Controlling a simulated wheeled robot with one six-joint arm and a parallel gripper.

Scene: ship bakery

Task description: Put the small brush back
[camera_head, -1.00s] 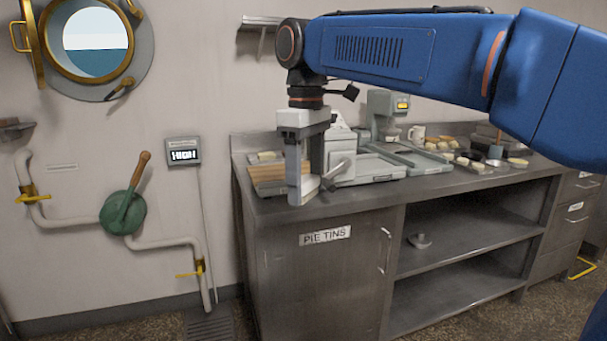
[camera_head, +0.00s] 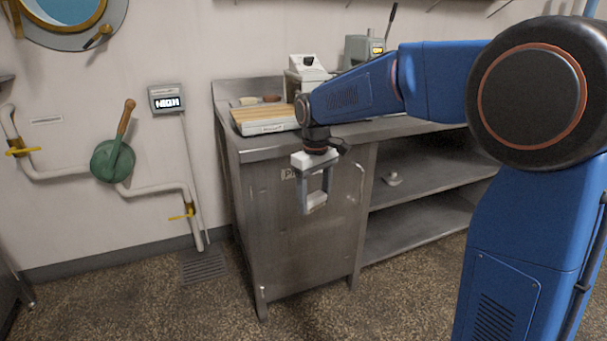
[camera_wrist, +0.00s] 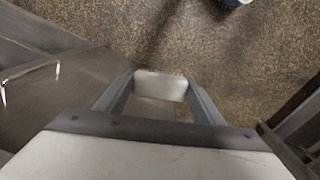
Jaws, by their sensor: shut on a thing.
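My gripper (camera_head: 315,205) hangs in front of the steel cabinet, below the counter top. It is shut on a small pale block-shaped thing (camera_wrist: 160,86), which sits between the fingertips in the wrist view. I see only its plain whitish face and cannot make out bristles or a handle, so I cannot tell for sure that it is the small brush. A small reddish-brown thing (camera_head: 271,99) and a pale one beside it lie at the back of the counter, too small to identify.
A wooden-topped board (camera_head: 262,119) lies on the counter's left end, beside a white scale-like machine (camera_head: 306,70). The cabinet (camera_head: 300,240) has a door and open shelves (camera_head: 420,180). A green valve (camera_head: 112,160) and pipes line the left wall. The speckled floor (camera_head: 150,300) is clear.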

